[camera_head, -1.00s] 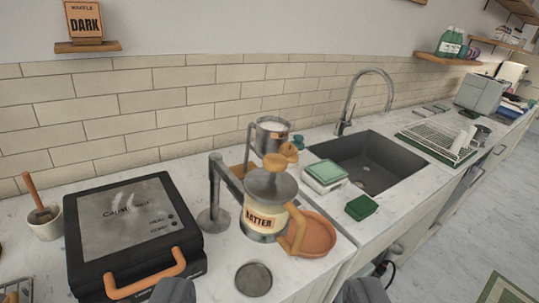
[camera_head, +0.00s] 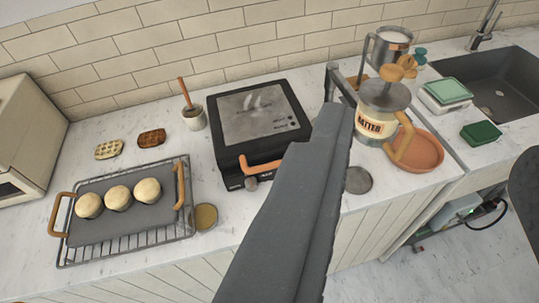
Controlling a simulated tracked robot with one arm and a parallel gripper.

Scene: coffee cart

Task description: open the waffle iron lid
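The waffle iron (camera_head: 230,165) is a black box on the counter with a grey panel on its lid (camera_head: 255,115). The lid lies flat and closed. Its orange handle (camera_head: 262,165) sticks out at the front, and its right end is close to or behind my grey finger. My gripper (camera_head: 430,135) seems open: one large grey finger crosses the lower middle, and a dark part shows at the right edge. I see nothing held. The finger overlaps the iron's right front in the picture; contact cannot be told.
The batter dispenser (camera_head: 376,122) stands right of the iron by an orange saucer (camera_head: 428,150). A grey disc (camera_head: 358,180) lies in front. On the left are a rack (camera_head: 150,240) with a tray of dough balls and a utensil cup (camera_head: 194,118). The sink (camera_head: 510,85) is far right.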

